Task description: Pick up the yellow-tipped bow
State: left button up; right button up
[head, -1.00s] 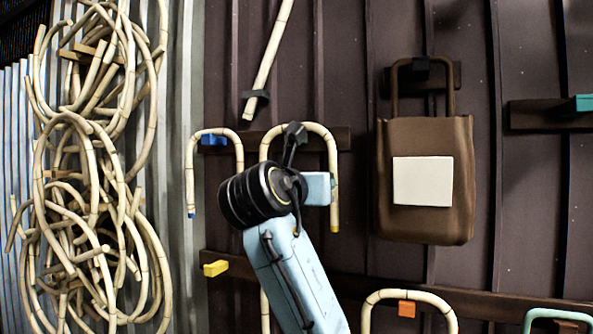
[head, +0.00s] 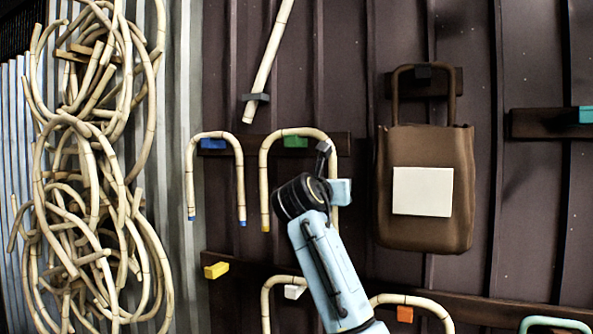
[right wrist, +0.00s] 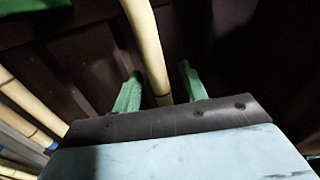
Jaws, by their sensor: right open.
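The yellow-tipped bow (head: 264,185) is an upside-down U of pale rattan hanging over a green peg (head: 295,142) on the wall. Its left leg ends in a yellow tip; the lower right leg is hidden behind my right arm. My right gripper (head: 340,191) is at that right leg, its fingers not clear in the head view. In the right wrist view, my right gripper (right wrist: 160,72) is open, with its green fingers on either side of a rattan leg (right wrist: 147,45). The leg runs between them, with gaps visible. My left gripper is not in view.
A blue-tipped bow (head: 189,175) hangs close on the left from a blue peg (head: 212,143). A brown bag (head: 425,235) hangs to the right. More bows hang below, at a white peg (head: 294,292) and an orange peg (head: 405,314). Tangled rattan (head: 90,180) covers the far left.

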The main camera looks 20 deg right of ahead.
grip_shut()
dwell(0.4)
